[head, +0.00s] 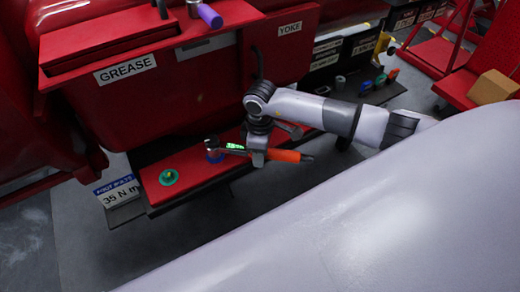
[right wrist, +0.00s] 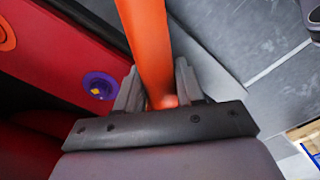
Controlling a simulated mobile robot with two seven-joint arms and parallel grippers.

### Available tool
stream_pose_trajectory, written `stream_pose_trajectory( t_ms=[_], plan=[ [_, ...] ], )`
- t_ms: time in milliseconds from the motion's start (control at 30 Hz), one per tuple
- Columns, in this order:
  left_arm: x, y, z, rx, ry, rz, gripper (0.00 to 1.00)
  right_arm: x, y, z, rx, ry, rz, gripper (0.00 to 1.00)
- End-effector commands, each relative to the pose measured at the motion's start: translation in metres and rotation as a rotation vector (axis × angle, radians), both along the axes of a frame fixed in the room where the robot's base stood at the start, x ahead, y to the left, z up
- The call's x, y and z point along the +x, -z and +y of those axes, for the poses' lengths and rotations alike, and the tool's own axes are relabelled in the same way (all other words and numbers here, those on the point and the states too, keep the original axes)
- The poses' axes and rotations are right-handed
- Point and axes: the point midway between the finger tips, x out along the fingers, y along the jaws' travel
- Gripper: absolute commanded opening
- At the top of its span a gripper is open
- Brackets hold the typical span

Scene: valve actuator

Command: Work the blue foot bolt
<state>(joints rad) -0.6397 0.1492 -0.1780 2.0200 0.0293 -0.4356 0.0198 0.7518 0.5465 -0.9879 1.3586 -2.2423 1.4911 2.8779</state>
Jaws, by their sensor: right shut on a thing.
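The blue foot bolt (head: 215,157) shows as a blue ring on the red foot plate in the head view, partly hidden under the wrench head. A torque wrench with an orange handle (head: 288,156) and a lit green display (head: 235,147) lies across the plate, its head over the blue bolt. I cannot tell whether it is seated. My right gripper (head: 258,152) is shut on the wrench near the handle. In the right wrist view the orange handle (right wrist: 148,50) passes between the fingers. My left gripper is not in view.
A green bolt (head: 168,177) sits on the same red plate, left of the blue one. The right wrist view shows a violet-blue ringed bolt (right wrist: 100,87) and an orange one (right wrist: 5,35). A red box labelled GREASE (head: 126,69) overhangs the plate. Open floor lies in front.

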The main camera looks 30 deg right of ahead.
Motion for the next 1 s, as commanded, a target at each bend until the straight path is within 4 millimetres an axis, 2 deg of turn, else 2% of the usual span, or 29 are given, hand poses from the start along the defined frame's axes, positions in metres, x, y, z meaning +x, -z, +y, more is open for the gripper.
stream_pose_trajectory(
  t_ms=[267,1000],
  plan=[
    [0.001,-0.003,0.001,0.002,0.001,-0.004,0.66,0.001,-0.003,0.002,0.003,0.005,-0.004,0.0],
    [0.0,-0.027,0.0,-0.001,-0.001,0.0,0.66,-0.008,-0.004,0.012,0.007,0.113,-0.007,0.0]
  ],
)
